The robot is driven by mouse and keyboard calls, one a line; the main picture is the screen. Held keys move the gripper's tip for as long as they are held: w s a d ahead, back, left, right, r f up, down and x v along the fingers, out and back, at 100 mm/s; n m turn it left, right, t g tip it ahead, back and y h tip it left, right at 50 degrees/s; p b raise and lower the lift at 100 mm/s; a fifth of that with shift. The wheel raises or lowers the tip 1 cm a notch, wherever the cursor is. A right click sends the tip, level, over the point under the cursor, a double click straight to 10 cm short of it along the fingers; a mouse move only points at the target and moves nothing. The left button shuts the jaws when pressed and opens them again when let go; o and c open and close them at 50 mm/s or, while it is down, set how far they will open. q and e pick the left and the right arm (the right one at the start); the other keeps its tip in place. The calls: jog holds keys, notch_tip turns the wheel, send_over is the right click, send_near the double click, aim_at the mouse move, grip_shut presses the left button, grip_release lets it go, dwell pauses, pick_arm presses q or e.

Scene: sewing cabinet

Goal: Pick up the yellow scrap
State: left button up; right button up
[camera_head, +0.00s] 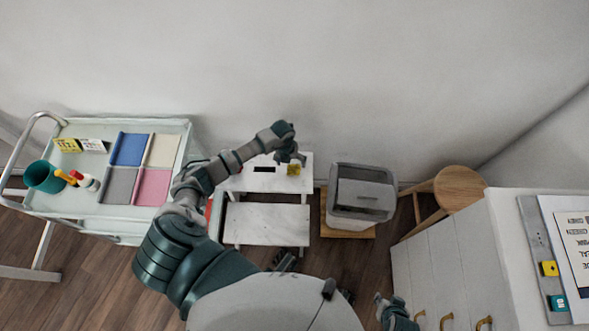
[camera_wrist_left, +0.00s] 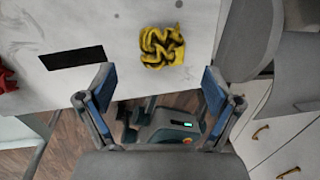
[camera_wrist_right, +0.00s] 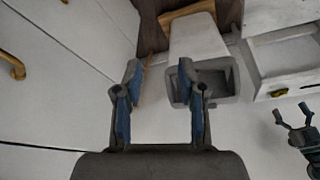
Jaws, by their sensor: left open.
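The yellow scrap (camera_head: 293,169) is a small crumpled piece on the white top of a small stepped table (camera_head: 234,183). In the left wrist view the yellow scrap (camera_wrist_left: 162,47) lies beyond the fingertips, roughly centred between them. My left gripper (camera_wrist_left: 158,80) is open and empty, above the front edge of the top, not touching the scrap. In the head view my left gripper (camera_head: 291,157) is right beside the scrap. My right gripper (camera_wrist_right: 160,75) is open and empty, away from the table; it also shows at the bottom right of the head view (camera_head: 382,299).
A dark slot (camera_wrist_left: 72,58) and a red scrap (camera_wrist_left: 6,80) are on the same top. A grey bin (camera_head: 361,204) and a round stool (camera_head: 460,187) stand to the right. A cart (camera_head: 100,209) with coloured squares stands left. A white cabinet (camera_head: 430,263) is at lower right.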

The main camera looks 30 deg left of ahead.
aim_at(294, 169)
pick_arm(q)
jog(key=f, duration=0.2)
jog(key=d+f+b, duration=0.1)
jog(key=f, duration=0.1)
jog(key=shift+f, duration=0.2)
jog(key=shift+w+f+b, duration=0.1)
jog(key=shift+f+b, duration=0.1)
jog(key=shift+b, duration=0.1)
jog(key=shift+a, duration=0.1)
pick_arm(e)
jog(key=w+a+r+t, duration=0.1)
jog(key=w+a+t, duration=0.1)
jog(key=w, duration=0.4)
jog(key=shift+t+y, duration=0.4)
jog(key=shift+t, duration=0.3)
pick_arm(q)
jog(key=c, duration=0.5)
jog(key=shift+c, duration=1.3)
pick_arm(e)
jog(key=shift+w+d, duration=0.15)
